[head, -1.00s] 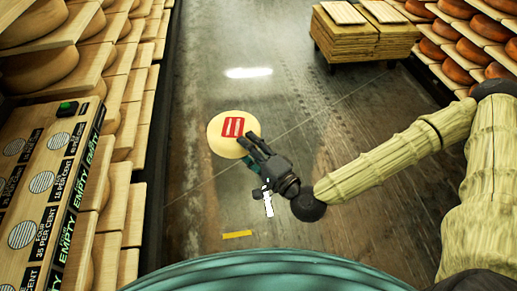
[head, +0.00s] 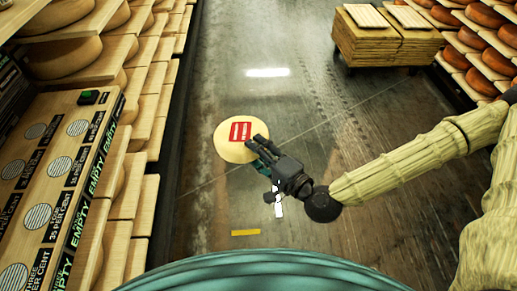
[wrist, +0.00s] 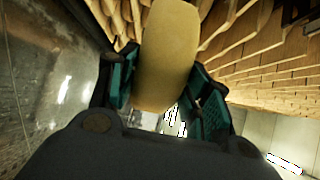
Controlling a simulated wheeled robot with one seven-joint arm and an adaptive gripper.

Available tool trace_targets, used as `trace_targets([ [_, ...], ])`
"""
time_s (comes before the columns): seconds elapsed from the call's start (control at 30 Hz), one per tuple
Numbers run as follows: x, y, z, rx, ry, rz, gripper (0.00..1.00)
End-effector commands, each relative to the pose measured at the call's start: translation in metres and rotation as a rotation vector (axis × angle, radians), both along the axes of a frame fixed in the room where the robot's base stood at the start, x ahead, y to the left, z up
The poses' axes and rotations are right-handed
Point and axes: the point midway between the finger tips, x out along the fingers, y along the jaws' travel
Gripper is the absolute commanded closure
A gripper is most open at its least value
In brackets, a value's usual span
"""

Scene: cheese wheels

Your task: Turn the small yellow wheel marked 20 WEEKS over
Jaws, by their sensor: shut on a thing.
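A small pale yellow wheel (head: 228,151) with a red label on its upward face is in the middle of the head view. The label's writing is too small to read. My gripper (head: 260,153) is shut on the wheel's right edge, with the wheel reaching out past the fingers. In the wrist view the wheel (wrist: 167,50) shows by its rim, between the teal pads of my gripper (wrist: 160,90). The wheel's underside is hidden.
Shelves of cheese wheels (head: 65,57) line the left. Stacked boards (head: 385,42) and a rack of orange wheels (head: 478,55) are at the upper right. The floor (head: 270,100) between is clear.

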Motion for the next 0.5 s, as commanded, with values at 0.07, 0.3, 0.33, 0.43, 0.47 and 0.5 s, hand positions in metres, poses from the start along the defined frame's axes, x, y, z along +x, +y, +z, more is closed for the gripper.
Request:
trace_targets([
  [0.07,0.0005,0.0008,0.0064,-0.007,0.01,0.001,1.0],
  [0.3,0.0018,0.0012,0.0099,-0.04,0.051,-0.001,1.0],
  [0.33,0.0017,0.0013,0.0103,-0.043,0.056,0.0,1.0],
  [0.43,0.0018,0.0015,0.0116,-0.057,0.075,0.0,1.0],
  [0.47,0.0019,0.0015,0.0122,-0.061,0.079,0.0,1.0],
  [0.5,0.0019,0.0016,0.0129,-0.065,0.087,0.001,1.0],
])
